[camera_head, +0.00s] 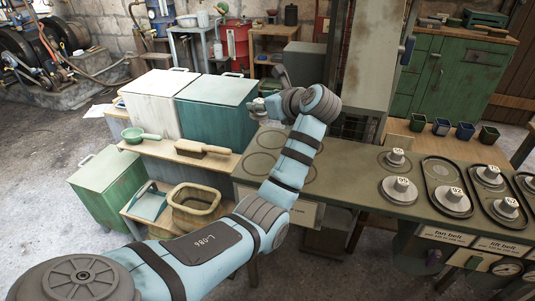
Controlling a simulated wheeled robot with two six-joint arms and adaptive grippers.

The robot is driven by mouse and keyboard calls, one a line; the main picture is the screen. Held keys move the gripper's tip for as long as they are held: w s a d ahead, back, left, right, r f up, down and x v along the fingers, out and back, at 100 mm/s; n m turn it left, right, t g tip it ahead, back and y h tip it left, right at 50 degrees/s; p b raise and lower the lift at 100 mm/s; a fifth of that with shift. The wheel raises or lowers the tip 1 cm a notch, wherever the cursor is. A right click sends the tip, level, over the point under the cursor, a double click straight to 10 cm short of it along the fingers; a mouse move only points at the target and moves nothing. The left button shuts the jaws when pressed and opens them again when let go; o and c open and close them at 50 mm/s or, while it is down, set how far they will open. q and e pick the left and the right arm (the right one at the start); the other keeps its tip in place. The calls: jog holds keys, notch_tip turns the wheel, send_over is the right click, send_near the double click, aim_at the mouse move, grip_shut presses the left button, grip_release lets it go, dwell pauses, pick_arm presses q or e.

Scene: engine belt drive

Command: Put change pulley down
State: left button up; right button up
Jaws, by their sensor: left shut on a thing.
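My left arm reaches up from the lower left. My left gripper (266,101) is at its far end, above the left part of the bench (342,198). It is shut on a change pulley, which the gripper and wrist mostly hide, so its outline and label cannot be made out. Below it, the bench top has several empty ring-marked places (259,164), partly covered by my arm. Several grey pulleys with number labels stand on the bench to the right, among them a front one (398,190) and a rear one (394,158). My right gripper is not in view.
A grey upright column (369,60) rises behind the bench. Small pots (441,126) line a ledge at the back right.

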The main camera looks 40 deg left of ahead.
pick_arm(q)
notch_tip(320, 180, down, 6)
jog(key=s+b, duration=0.1)
jog(key=s, duration=0.1)
jog(key=b, duration=0.1)
send_over(262, 163)
notch_tip(262, 163, down, 6)
jog(key=shift+r, duration=0.2)
notch_tip(262, 163, down, 4)
jog(key=shift+s+r+b, duration=0.1)
jog(key=shift+r+b, duration=0.05)
jog(key=shift+b, duration=0.6)
jog(key=shift+f, duration=0.35)
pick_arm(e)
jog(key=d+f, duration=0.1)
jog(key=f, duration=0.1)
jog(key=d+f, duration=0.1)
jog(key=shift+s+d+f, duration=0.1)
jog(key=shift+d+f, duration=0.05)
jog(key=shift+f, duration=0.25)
pick_arm(q)
jog(key=shift+f, duration=0.2)
jog(key=o, duration=1.3)
jog(key=shift+r, duration=0.1)
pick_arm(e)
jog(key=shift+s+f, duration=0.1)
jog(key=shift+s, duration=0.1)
